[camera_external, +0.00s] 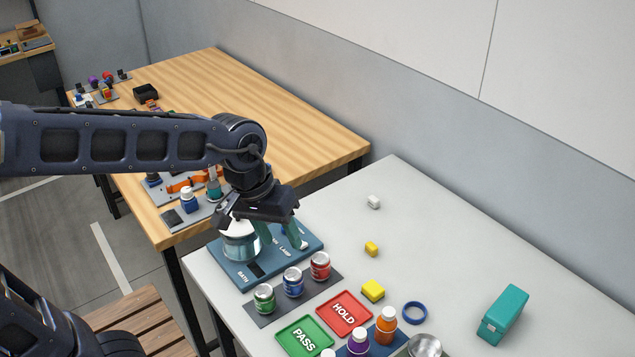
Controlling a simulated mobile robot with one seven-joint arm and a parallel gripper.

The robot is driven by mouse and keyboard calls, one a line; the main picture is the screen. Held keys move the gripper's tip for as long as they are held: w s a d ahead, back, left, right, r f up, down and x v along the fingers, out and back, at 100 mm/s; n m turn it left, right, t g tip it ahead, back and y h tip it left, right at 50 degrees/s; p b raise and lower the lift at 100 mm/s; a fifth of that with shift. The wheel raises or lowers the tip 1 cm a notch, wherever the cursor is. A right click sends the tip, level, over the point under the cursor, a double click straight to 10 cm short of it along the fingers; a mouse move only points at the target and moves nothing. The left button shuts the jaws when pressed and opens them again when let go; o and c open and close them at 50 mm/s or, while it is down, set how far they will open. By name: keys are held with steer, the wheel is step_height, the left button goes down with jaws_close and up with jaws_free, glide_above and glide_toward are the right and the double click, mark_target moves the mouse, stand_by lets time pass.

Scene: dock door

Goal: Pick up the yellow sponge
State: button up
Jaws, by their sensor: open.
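A bright yellow block (372,290), which looks like the yellow sponge, lies on the white table right of the red HOLD tray. A smaller orange-yellow piece (371,248) lies farther back; I cannot tell for certain what it is. My gripper (283,236) points down over the blue board at the table's left end. Its green fingers are apart, with no sponge between them. The gripper is left of and behind the yellow block, clear of it.
A glass vessel (240,241) stands on the blue board (262,270) beside my gripper. Three cans, the HOLD tray (344,313), the PASS tray (303,338), a blue ring (415,313) and bottles crowd the front. A teal box (503,314) stands right. The table's back is mostly clear.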

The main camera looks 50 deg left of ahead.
steer(key=w+f+n+g+h, duration=0.2)
steer(key=w+f+n, duration=0.5)
steer(key=w, duration=0.6)
steer(key=n, duration=0.5)
glide_toward(373, 287)
steer(key=shift+g+h, duration=0.3)
steer(key=shift+w+a+x, duration=0.15)
steer(key=shift+x, duration=2.15)
steer(key=shift+w+a+x, duration=0.1)
steer(key=shift+a+x, duration=0.05)
steer(key=shift+x, duration=2.2)
steer(key=c, duration=0.7)
steer(key=shift+c, duration=0.2)
